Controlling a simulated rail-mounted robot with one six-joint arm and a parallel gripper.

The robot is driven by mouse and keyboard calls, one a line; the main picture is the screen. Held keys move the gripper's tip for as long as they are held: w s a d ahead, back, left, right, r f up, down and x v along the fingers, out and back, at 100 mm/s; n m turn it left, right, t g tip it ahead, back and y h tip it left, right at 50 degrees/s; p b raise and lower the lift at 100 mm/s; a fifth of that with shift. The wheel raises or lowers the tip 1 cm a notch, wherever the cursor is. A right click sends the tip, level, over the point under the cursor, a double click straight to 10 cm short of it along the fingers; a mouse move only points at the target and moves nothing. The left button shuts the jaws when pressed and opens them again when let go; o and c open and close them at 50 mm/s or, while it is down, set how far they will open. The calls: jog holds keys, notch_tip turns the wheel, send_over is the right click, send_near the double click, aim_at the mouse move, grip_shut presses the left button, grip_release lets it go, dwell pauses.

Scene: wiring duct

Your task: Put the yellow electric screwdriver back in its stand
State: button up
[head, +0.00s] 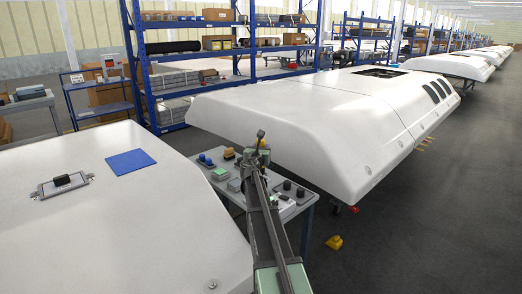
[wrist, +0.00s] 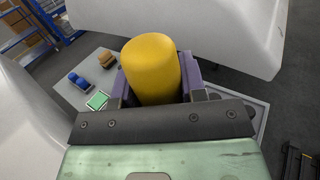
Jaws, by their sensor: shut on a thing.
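The yellow electric screwdriver (wrist: 151,66) shows in the wrist view as a thick, rounded yellow body. My gripper (wrist: 155,78) is shut on it, with a purple finger on each side. Its lower end is hidden behind the dark gripper bar. I cannot tell which thing on the table is the stand.
A blue item (head: 205,160), an orange-brown block (head: 229,153) and a green-topped box (head: 220,174) sit on the table's left. Dark round pieces (head: 287,185) are on its right. Large white shells (head: 310,110) flank the table. A yellow object (head: 334,243) lies on the floor.

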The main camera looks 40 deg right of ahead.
jog(key=shift+f+b, duration=2.9)
jog(key=shift+f, duration=0.15)
jog(key=o, duration=1.2)
jog(key=v, duration=1.1)
jog(key=shift+r, duration=0.1)
